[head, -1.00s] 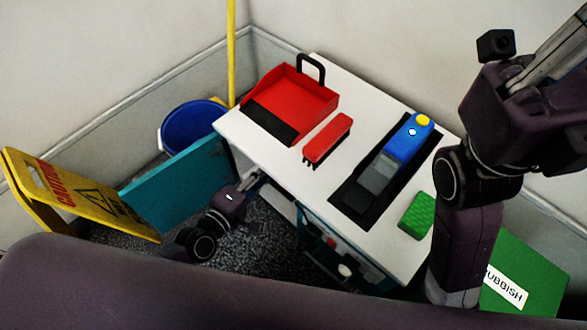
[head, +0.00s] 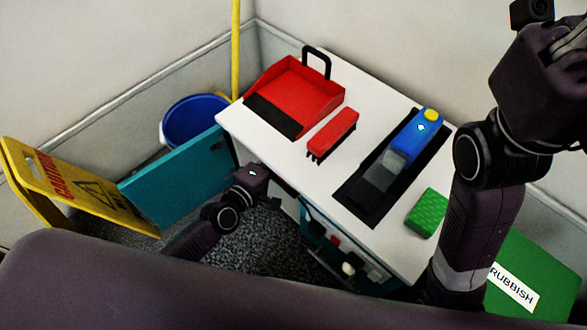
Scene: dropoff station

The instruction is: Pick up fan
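I see nothing that is clearly a fan. The cart's open front, under the white top (head: 300,180), is mostly hidden from this angle. My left arm's wrist is at the cart's front left, beside the open teal door (head: 180,180).
On the top are a red dustpan (head: 300,90), red brush (head: 333,132), blue-and-grey handheld device (head: 412,140) on a black mat, and green sponge (head: 426,213). A yellow caution sign (head: 85,190) and blue bucket (head: 190,122) stand left; a green rubbish bin (head: 545,275) stands right.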

